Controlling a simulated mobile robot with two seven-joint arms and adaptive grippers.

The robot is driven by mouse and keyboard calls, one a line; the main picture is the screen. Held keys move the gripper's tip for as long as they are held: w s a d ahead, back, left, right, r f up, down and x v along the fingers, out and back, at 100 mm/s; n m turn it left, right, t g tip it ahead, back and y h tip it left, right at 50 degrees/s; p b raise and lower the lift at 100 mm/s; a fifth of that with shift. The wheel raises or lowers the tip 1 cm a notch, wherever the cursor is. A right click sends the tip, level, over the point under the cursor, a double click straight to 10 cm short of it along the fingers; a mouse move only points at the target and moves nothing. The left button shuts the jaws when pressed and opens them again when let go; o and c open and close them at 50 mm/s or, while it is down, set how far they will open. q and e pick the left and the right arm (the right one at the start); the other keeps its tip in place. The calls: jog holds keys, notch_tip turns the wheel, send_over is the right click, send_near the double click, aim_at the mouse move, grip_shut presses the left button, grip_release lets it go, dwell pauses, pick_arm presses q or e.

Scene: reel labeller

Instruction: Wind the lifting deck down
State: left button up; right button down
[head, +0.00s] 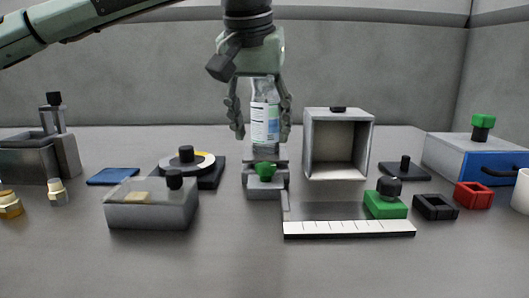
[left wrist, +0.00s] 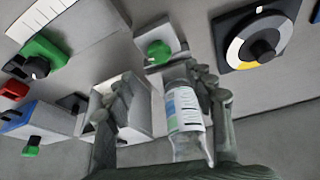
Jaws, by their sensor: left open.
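A small grey stand with a green knob (head: 265,172) on its front, which looks like the lifting deck (head: 266,189), is at the middle of the table. The green knob (left wrist: 158,52) also shows in the left wrist view. A clear bottle with a white and blue label (head: 265,122) is upright over the stand; it also shows in the left wrist view (left wrist: 187,110). My left gripper (head: 262,135) points down with its fingers open on either side of the bottle. Whether a finger touches the bottle I cannot tell. My right gripper is not in view.
An open grey box (head: 308,145) stands just right of the stand. A white ruled strip (head: 348,229) and a green block (head: 386,206) are in front of it. A dial (head: 205,161) and a clear-lidded box (head: 150,214) are to the left. The front table is clear.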

aim_at(265, 165)
pick_arm(q)
jog(key=x, duration=0.7)
jog(key=shift+f, duration=0.15)
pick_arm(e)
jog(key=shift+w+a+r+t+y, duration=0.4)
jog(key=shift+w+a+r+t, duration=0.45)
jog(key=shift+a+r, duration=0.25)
pick_arm(q)
jog(key=c, duration=1.2)
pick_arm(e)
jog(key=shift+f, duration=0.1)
